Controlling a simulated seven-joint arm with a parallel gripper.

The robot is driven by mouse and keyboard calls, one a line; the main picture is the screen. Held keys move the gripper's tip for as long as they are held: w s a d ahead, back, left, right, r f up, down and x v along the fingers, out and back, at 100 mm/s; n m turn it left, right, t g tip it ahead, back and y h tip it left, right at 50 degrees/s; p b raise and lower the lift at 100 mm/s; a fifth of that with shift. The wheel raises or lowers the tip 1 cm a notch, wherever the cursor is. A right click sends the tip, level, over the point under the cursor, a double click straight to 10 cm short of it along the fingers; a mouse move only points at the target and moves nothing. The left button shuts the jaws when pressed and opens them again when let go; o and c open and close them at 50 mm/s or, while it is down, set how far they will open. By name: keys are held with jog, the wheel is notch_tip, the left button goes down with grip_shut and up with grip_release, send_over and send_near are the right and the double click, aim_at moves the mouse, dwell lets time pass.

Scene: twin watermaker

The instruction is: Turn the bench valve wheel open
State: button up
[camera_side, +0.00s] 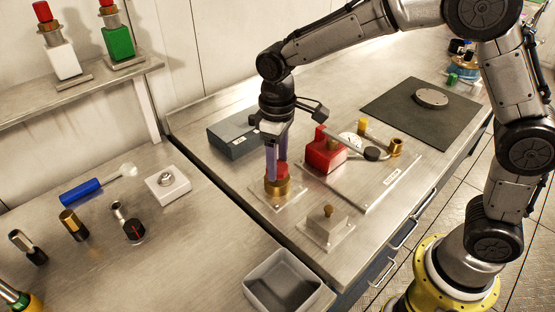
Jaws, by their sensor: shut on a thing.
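The bench valve wheel (283,170) is red and sits above a brass body (278,187) on a small metal plate on the bench. My gripper (277,160) points straight down over it, with purple fingers on either side. It is shut on the red wheel. The fingers hide part of the wheel, so its turn angle cannot be told.
A red block with a gauge (326,152) stands on a plate close to the right. A grey box (235,133) is behind left. A small brass-knobbed block (327,222) is in front. A grey bin (282,283) and a left bench with several tools lie nearer. A dark mat (395,112) is at back right.

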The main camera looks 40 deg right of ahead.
aim_at(278, 166)
jog(key=n, duration=0.5)
jog(key=shift+w+r+n, duration=0.1)
jog(key=shift+n, duration=0.3)
dwell(0.4)
jog(key=o, duration=1.4)
notch_tip(278, 166, up, 14)
jog(key=shift+f, duration=0.1)
